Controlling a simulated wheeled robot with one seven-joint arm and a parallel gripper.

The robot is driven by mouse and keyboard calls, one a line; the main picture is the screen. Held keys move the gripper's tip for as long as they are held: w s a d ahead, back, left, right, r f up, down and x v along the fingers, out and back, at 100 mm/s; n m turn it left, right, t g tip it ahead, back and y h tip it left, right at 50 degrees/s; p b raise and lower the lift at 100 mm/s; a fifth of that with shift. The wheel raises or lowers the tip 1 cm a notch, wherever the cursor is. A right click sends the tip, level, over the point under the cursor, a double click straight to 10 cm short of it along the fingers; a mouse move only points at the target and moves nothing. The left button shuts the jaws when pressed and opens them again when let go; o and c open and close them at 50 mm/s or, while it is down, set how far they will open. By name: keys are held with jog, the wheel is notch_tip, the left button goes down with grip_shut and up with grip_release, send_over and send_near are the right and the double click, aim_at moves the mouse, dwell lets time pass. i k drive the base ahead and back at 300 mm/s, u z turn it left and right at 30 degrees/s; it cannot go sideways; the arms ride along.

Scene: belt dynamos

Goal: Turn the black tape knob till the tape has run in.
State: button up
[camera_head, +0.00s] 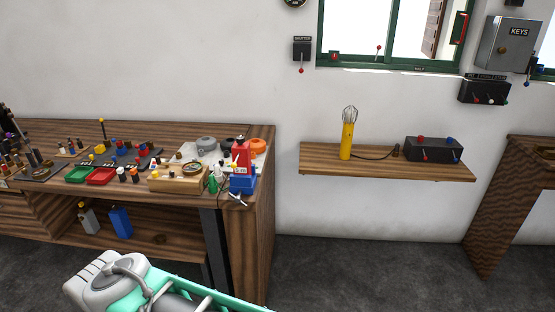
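On the wooden workbench (262,185) at the left, an orange rounded thing (258,146) and a grey rounded thing (206,144) sit near the back right corner. Either might be a tape reel, but they are too small to tell. I cannot make out a black tape knob or any run of tape. A small dark part shows close to the orange thing, partly behind a red and blue device (242,178). My arm shows at the bottom edge, in front of the bench. My gripper is not in view.
A wall shelf (384,168) carries a yellow whisk-like tool (347,138) and a black switch box (434,150). Floor shows between bench and right table.

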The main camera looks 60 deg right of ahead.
aim_at(240, 140)
jog(key=z, duration=1.7)
